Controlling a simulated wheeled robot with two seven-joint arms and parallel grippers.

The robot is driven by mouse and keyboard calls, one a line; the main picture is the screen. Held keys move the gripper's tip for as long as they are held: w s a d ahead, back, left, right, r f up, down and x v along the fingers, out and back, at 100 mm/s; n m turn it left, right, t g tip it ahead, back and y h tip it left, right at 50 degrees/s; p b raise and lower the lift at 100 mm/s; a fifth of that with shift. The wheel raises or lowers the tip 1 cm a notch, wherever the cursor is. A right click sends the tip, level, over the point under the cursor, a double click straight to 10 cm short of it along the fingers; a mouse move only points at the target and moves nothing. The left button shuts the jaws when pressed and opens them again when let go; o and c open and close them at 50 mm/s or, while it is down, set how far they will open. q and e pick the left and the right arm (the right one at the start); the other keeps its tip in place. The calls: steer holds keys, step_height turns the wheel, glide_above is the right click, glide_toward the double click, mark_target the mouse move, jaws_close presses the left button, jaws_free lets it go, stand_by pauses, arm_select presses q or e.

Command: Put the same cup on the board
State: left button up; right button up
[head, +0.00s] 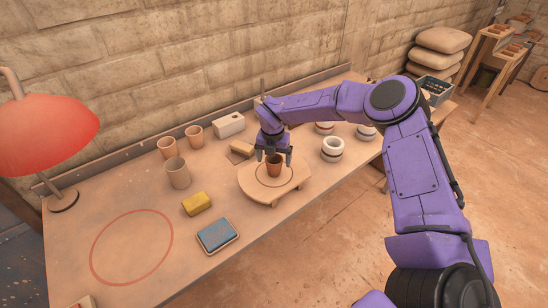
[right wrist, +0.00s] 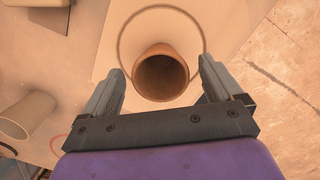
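A brown terracotta cup (head: 274,166) stands upright on the pale wooden board (head: 287,193), within the dark ring drawn on it. In the right wrist view the same cup (right wrist: 161,74) shows its open mouth, and the ring (right wrist: 130,22) curves around and behind it. My right gripper (head: 273,154) is above the board with its fingers down around the cup. In the right wrist view its two fingers (right wrist: 161,84) are wide apart, one on each side of the cup, with gaps visible. My left gripper is not in view.
Several tan cups (head: 178,173) stand to the left. A red ring (head: 131,247) marks clear table at front left.

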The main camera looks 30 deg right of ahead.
mark_target(273, 175)
steer(key=shift+r, duration=0.1)
steer(key=shift+r, duration=0.25)
step_height(273, 175, up, 12)
steer(key=s+a+b, duration=0.1)
steer(key=b, duration=0.1)
steer(key=shift+f, duration=0.2)
